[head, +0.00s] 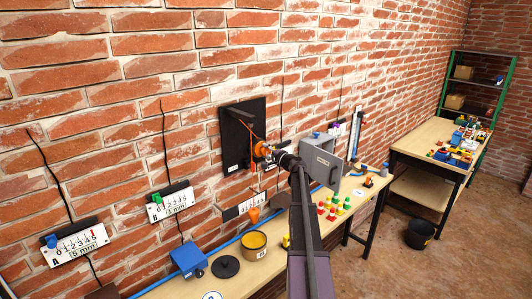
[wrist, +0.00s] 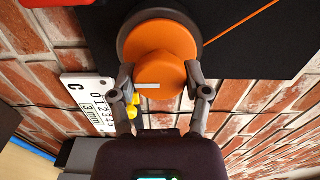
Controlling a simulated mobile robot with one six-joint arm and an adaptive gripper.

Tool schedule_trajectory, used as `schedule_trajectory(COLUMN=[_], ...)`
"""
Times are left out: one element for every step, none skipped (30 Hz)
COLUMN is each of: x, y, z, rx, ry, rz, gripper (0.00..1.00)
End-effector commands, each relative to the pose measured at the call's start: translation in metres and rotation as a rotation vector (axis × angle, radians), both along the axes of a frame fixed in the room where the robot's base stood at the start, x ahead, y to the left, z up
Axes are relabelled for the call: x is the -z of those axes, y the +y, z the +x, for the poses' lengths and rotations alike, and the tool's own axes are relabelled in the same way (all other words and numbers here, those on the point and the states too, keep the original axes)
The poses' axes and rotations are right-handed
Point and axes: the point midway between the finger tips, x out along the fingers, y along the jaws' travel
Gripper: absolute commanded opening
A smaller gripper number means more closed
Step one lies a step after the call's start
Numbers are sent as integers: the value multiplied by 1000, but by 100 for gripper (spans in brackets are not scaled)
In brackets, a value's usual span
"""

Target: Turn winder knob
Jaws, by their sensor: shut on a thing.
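The winder knob (wrist: 160,50) is a round orange knob with a white mark, set on a dark round base. The base is on a black wall panel (head: 237,118). In the head view the knob (head: 261,149) shows as a small orange spot at the panel's lower right. My gripper (wrist: 160,78) has one finger on each side of the knob, shut on it. In the head view my gripper (head: 272,155) reaches the knob from the right. An orange cord (wrist: 240,21) runs from near the knob across the panel.
Wall gauges A (head: 74,246), B (head: 169,205) and C (wrist: 88,103) hang beside and below the panel. A grey box (head: 321,160) with an open door is close right of my gripper. The bench below holds a yellow-filled pot (head: 254,245), a blue box (head: 188,260) and several coloured pieces.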

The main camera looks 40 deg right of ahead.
Motion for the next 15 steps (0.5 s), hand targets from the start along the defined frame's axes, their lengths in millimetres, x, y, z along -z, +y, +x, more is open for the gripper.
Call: schedule_trajectory(x=[-1, -1, -1, -1, -1, -1, -2, -2, -2, -2, -2, -2, -2, -2, -2], y=[-2, -2, -2, -2, -2, -2, -2, -2, -2, -2, -2, -2, -2, -2, -2], z=[1, 1, 1, 1, 1, 1, 1, 1, 1, 1, 1, 1, 1, 1, 1], rx=[4, 4, 4, 4, 4, 4, 4, 4, 5, 5, 5, 5, 5, 5, 5], ry=[-5, -8, -11, -13, -15, -18, -21, -23, -26, -27, -29, -32, -35, -37, -40], rz=[-41, -70, -107, -135, -163, -201, -230, -258, -296, -325, -353, -391, -420, -447, -485], gripper=[14, 14, 14, 14, 14, 14, 14, 14, 14, 14, 14, 14, 14, 14, 14])
